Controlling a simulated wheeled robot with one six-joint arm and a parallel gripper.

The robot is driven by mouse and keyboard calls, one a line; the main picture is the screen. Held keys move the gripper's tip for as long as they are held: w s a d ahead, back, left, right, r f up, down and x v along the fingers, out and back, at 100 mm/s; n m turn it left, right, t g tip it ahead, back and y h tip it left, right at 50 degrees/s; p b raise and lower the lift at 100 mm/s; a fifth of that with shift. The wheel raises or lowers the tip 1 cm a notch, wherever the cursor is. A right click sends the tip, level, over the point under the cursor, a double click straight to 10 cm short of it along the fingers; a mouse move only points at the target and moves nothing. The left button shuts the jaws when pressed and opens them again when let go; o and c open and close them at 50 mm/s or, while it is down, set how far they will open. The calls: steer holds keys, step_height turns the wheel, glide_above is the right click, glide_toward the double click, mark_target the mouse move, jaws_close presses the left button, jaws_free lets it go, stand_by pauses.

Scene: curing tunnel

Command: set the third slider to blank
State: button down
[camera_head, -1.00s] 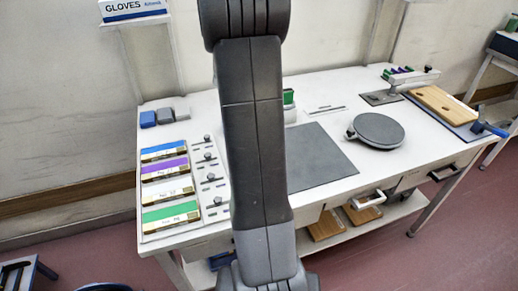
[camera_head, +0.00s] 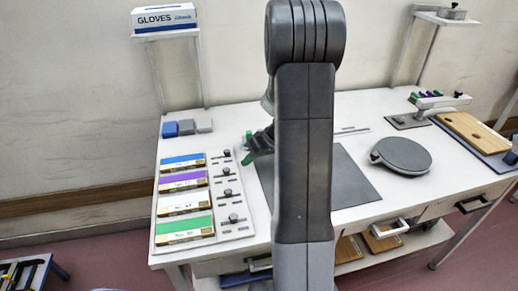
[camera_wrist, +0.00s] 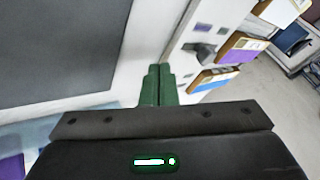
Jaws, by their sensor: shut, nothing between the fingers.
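The white slider panel (camera_head: 234,203) lies on the bench, with several dark knobs in a column. The third knob from the back (camera_head: 227,194) is beside the white-labelled card (camera_head: 184,203); its exact setting is too small to read. My gripper (camera_head: 247,156) is shut and empty, above the bench near the panel's back right edge. In the wrist view the green fingers (camera_wrist: 158,84) are together, pointing at a bare white surface beside the panel. A knob (camera_wrist: 201,52) shows right of the fingers there, near the purple card (camera_wrist: 241,47) and blue card (camera_wrist: 219,80).
A dark mat (camera_head: 347,182) lies right of the panel, partly hidden by my arm. A round grey plate (camera_head: 401,155) is farther right. Blue and grey blocks (camera_head: 187,127) sit behind the cards. A glove box (camera_head: 164,18) stands on a shelf above.

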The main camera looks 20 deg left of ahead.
mark_target(234, 174)
steer(key=s+a, duration=0.1)
steer(key=s+a+p, duration=0.1)
steer(key=shift+s+a+r, duration=0.1)
steer(key=shift+s+r, duration=0.05)
steer(key=shift+s, duration=0.25)
steer(key=shift+s+a, duration=0.1)
steer(key=shift+a, duration=0.1)
steer(key=shift+s+a+f+b, duration=0.25)
steer(key=shift+a+f+b, duration=0.05)
steer(key=shift+b, duration=0.5)
steer(key=shift+s+a+r+b, duration=0.1)
steer(key=shift+s+a+b, duration=0.15)
steer(key=shift+s+b, duration=0.1)
steer(key=shift+w, duration=0.1)
steer(key=shift+r, duration=0.1)
